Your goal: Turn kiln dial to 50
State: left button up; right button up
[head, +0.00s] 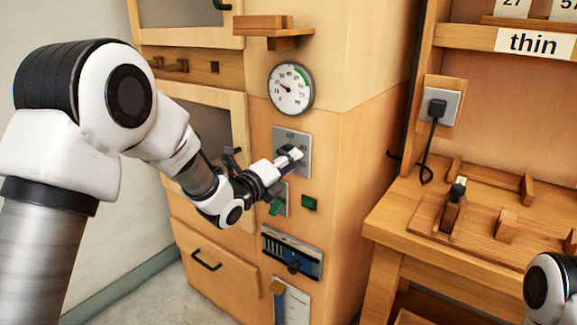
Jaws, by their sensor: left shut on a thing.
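The kiln dial's grey plate (304,140) is on the front of the wooden cabinet, with small markings too blurred to read. My left gripper (291,156) reaches in from the left and is shut on the dial's knob at this plate. The fingers cover the knob, so I cannot tell its setting.
Below the dial are a green button (309,202) and a slider panel (291,256). A wooden shelf (272,27) juts out above the gauge. At the right, a workbench (393,216) holds a wooden jig, below a socket (440,106) with a black plug.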

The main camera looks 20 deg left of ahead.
pick_arm(q)
jog(key=shift+a+r, duration=0.1)
jog(key=o, duration=1.1)
jog(key=shift+o, duration=0.2)
jog(key=v, duration=1.2)
